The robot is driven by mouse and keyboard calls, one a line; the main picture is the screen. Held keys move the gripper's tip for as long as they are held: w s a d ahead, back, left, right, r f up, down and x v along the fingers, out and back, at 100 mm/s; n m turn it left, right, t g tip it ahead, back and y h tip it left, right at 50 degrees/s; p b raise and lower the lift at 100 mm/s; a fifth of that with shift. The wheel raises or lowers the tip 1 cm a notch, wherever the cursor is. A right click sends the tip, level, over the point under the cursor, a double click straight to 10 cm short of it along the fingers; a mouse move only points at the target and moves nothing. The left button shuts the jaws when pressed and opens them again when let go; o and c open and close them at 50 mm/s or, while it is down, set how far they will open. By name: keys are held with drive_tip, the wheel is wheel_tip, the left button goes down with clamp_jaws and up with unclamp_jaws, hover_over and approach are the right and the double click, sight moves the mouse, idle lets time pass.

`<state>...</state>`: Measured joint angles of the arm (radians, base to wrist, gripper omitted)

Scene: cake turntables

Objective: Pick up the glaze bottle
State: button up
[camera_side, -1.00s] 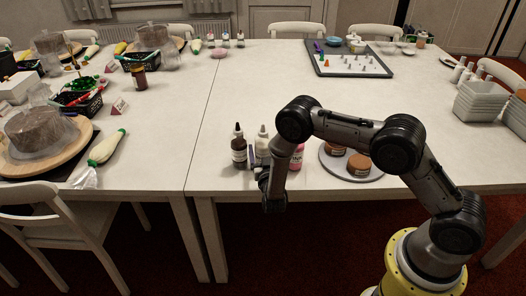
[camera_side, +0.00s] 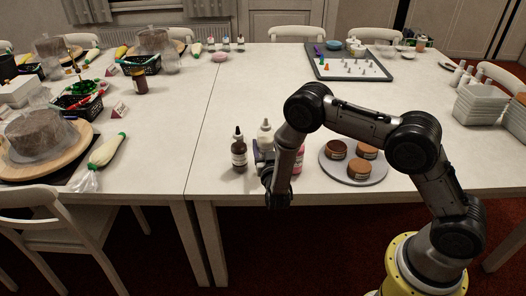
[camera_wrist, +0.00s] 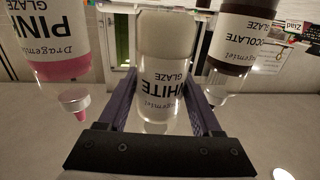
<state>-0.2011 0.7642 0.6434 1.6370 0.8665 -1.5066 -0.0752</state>
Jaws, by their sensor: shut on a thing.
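The white glaze bottle (camera_wrist: 162,75) stands between the two purple fingers of my gripper (camera_wrist: 160,92) in the wrist view, its label upside down there. My gripper is shut on it. In the side view, the upper part of the white bottle (camera_side: 265,135) shows behind my gripper (camera_side: 264,160), upright, with its tip higher than the chocolate bottle's. It appears raised a little; its base is hidden in the side view. The chocolate glaze bottle (camera_side: 239,152) stands left of it on the table. The pink glaze bottle (camera_side: 298,160) is mostly hidden behind my arm.
The pink bottle (camera_wrist: 52,45) and chocolate bottle (camera_wrist: 240,40) flank the held one closely in the wrist view. A grey turntable (camera_side: 343,174) with three small brown cakes (camera_side: 360,168) is right of them. The table behind the bottles is clear.

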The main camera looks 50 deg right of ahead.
drive_tip(key=s+r, duration=0.4)
drive_tip(key=r, duration=0.1)
drive_tip(key=shift+s+a, duration=0.2)
drive_tip(key=shift+a, duration=0.1)
drive_tip(key=o, duration=0.3)
drive_tip(key=s+r, duration=0.1)
drive_tip(key=s, duration=0.1)
drive_tip(key=s+r, duration=0.1)
drive_tip(key=s, duration=0.1)
drive_tip(key=s+r, duration=0.1)
drive_tip(key=s, duration=0.2)
drive_tip(key=shift+s+a, duration=0.1)
drive_tip(key=shift+a, duration=0.3)
drive_tip(key=shift+s+r, duration=0.25)
drive_tip(key=shift+s, duration=0.25)
drive_tip(key=c, duration=0.4)
drive_tip(key=shift+o, duration=0.2)
